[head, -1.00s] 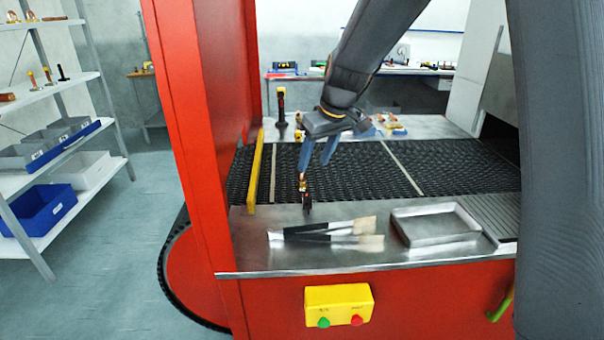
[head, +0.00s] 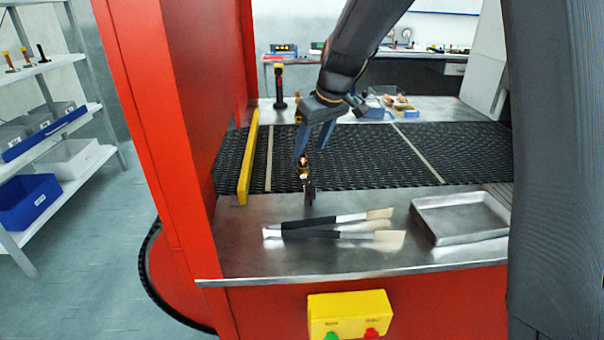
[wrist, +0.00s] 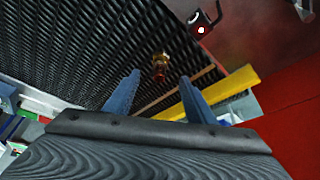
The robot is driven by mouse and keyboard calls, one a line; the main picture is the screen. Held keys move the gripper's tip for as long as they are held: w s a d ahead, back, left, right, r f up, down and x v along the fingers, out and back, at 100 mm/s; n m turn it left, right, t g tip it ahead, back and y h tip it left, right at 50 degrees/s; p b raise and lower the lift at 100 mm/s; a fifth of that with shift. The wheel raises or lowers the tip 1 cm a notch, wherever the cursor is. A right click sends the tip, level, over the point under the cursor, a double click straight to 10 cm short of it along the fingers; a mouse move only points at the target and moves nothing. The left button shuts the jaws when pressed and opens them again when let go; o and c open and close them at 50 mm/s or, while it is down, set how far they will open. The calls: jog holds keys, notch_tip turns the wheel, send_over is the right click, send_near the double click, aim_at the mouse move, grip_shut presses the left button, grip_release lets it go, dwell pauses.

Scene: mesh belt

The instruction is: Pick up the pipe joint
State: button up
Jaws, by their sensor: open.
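The pipe joint (head: 303,161), a small brass and copper piece, shows at the near side of the black mesh belt (head: 370,160). In the wrist view the pipe joint (wrist: 160,67) appears upright against the mesh, between the lines of the two fingers and beyond their tips. My gripper (head: 311,151) is open, with its blue fingers pointing down over the belt. In the head view one finger overlaps the top of the joint. In the wrist view my gripper (wrist: 160,77) is empty, with a gap between it and the joint.
A small dark device (head: 309,187) stands at the near belt edge; its light shows in the wrist view (wrist: 201,29). Brushes (head: 330,228) and a metal tray (head: 462,218) lie on the near steel ledge. A yellow rail (head: 248,158) and red frame (head: 160,130) bound the left.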

aim_at(305, 158)
jog(key=shift+p+x, duration=1.15)
jog(key=shift+x, duration=3.2)
jog(key=shift+w, duration=0.1)
jog(key=shift+r, duration=0.1)
grip_shut()
